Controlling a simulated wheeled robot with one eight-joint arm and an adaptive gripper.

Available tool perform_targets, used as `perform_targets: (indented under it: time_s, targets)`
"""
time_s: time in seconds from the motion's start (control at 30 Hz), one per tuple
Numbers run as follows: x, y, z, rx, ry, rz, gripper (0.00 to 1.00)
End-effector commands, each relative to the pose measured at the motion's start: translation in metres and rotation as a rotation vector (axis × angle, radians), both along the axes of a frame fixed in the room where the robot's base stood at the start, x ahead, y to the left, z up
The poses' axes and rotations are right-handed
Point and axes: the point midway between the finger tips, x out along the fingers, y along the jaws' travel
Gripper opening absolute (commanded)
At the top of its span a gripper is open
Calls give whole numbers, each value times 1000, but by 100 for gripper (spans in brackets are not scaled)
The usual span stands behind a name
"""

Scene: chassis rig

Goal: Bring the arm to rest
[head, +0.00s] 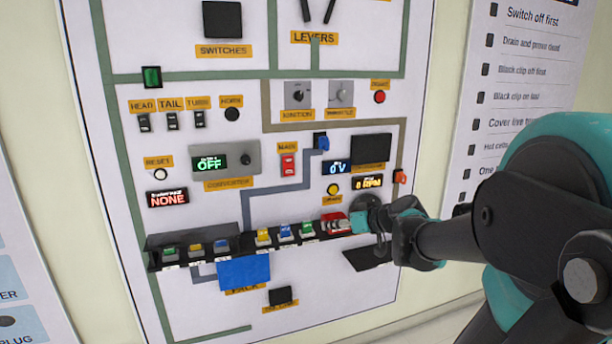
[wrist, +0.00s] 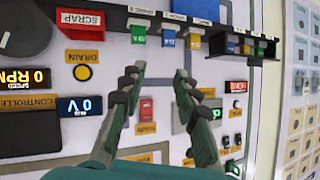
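My arm reaches in from the right of the head view. My gripper (head: 362,219) is in front of the lower right part of the white panel (head: 205,285), beside the red scrap holder (head: 333,223). In the wrist view my gripper (wrist: 160,78) has its two fingers well apart, with nothing between them. The red main switch (wrist: 147,109) shows behind the gap. The gripper hides part of the panel near the right end of the rack, and I cannot tell its exact distance from the panel.
The black rack (head: 225,252) holds several green, yellow and blue pieces. The converter (head: 240,160) reads OFF; other displays read 0 V (head: 337,167), 0 RPM (head: 367,183) and NONE (head: 167,198). A checklist board (head: 515,75) is at the right.

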Motion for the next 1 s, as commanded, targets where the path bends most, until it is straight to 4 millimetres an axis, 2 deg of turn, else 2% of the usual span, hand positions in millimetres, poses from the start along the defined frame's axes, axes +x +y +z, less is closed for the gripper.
perform_targets:
  time_s: [0.03,0.2,0.3,0.4,0.5,0.6,1.0]
  targets:
    - [-20,3,-27,-31,79,-4,31]
    - [-86,-16,-113,-159,358,-117,31]
    - [-122,-38,-151,-239,482,-223,31]
    - [-150,-60,-176,-307,562,-332,31]
    - [-168,-78,-190,-353,605,-417,31]
    - [-177,-88,-195,-376,624,-466,31]
    - [-179,-90,-197,-381,628,-476,31]
